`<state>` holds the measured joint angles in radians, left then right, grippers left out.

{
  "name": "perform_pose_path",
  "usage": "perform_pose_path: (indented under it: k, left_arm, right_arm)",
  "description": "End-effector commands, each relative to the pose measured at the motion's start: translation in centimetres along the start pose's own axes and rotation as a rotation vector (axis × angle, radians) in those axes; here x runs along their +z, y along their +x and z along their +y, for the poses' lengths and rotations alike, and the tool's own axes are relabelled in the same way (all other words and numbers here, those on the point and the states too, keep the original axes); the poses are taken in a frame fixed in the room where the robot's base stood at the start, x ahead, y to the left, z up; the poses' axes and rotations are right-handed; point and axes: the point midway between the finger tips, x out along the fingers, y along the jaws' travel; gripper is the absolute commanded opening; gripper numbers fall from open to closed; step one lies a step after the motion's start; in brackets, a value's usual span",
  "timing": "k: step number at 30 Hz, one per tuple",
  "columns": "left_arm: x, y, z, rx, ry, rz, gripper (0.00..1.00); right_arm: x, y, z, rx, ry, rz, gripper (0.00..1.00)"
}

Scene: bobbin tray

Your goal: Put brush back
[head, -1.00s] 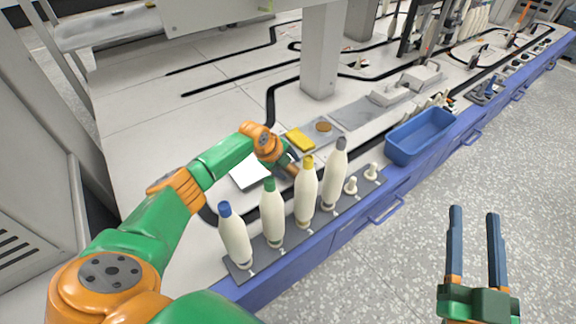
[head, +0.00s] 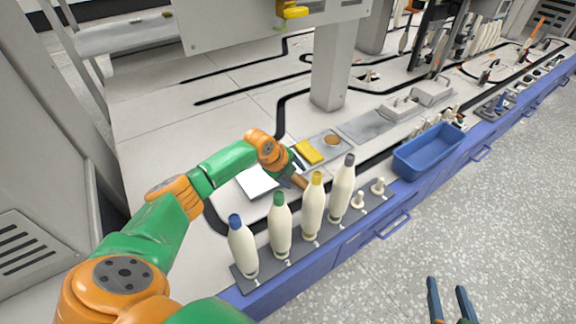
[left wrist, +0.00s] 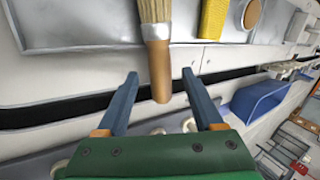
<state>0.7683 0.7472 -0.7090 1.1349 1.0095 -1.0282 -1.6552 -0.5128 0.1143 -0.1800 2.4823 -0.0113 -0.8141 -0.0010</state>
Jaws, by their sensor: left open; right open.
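The brush (left wrist: 160,65) shows in the left wrist view with pale bristles at the top and a wooden handle pointing down between my left fingers. Its bristle end overlaps a grey metal tray (left wrist: 85,25). My left gripper (left wrist: 159,78) is open, with a finger on each side of the handle and visible gaps. In the head view my left gripper (head: 293,174) is behind the bobbins, partly hidden, and the brush handle (head: 300,182) shows at its tip. My right gripper (head: 450,290) is open and empty over the floor at the lower right.
Bobbins with blue, green, yellow and grey tops stand on a dark strip (head: 270,274) along the front edge. A yellow sponge (head: 309,152) and a brown disc (head: 332,140) lie beyond my left gripper. A blue bin (head: 428,155) stands right. A grey post (head: 330,70) rises behind.

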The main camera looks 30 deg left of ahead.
Motion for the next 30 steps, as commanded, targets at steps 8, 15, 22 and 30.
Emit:
perform_pose_path:
  k: [8,15,22,30]
  left_arm:
    - [0.1,-2.0,-0.3,0.000,0.001,0.000,0.69]
    - [0.2,-3.7,-0.4,0.000,0.001,0.000,0.69]
    - [0.2,-4.2,-0.3,0.000,0.000,0.000,0.69]
    - [0.2,-4.2,-0.3,0.000,0.000,0.000,0.69]
  right_arm:
    - [8.3,-3.0,0.7,0.014,0.018,-0.449,0.50]
    - [13.8,-6.7,0.9,0.019,0.035,-0.765,0.50]
    - [15.8,-7.8,0.9,0.020,0.041,-0.864,0.50]
    - [15.8,-7.8,0.9,0.020,0.041,-0.864,0.50]
